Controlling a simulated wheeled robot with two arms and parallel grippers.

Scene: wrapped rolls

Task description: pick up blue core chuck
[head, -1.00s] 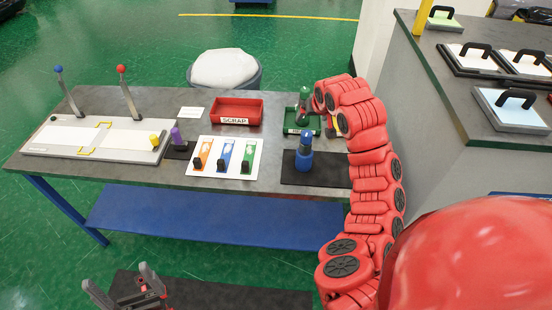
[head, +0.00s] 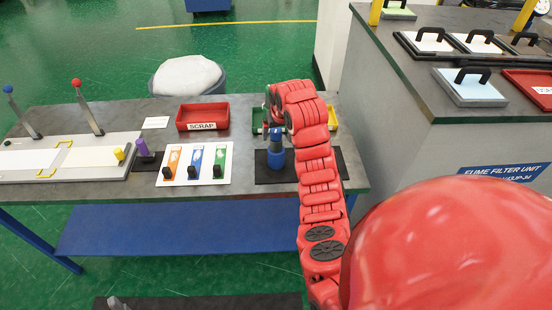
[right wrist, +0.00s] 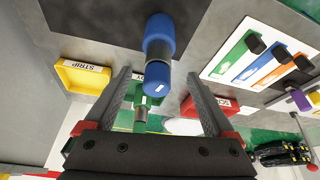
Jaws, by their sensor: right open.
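The blue core chuck (head: 276,156) stands upright on a black mat (head: 316,170) near the table's front right. In the right wrist view the chuck (right wrist: 159,38) is a blue cylinder with a grey band, and its top end lies between the fingertips. My right gripper (right wrist: 158,76) is open, with one finger on each side of the chuck and no visible grip on it. In the head view the right gripper (head: 273,126) is above the chuck, partly hidden by my arm.
A yellow STRIP bin (right wrist: 82,78) and red SCRAP bin (head: 203,116) stand behind. A white panel with orange, blue and green labels (head: 226,178) lies left of the mat. A grey cabinet (head: 425,150) stands right.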

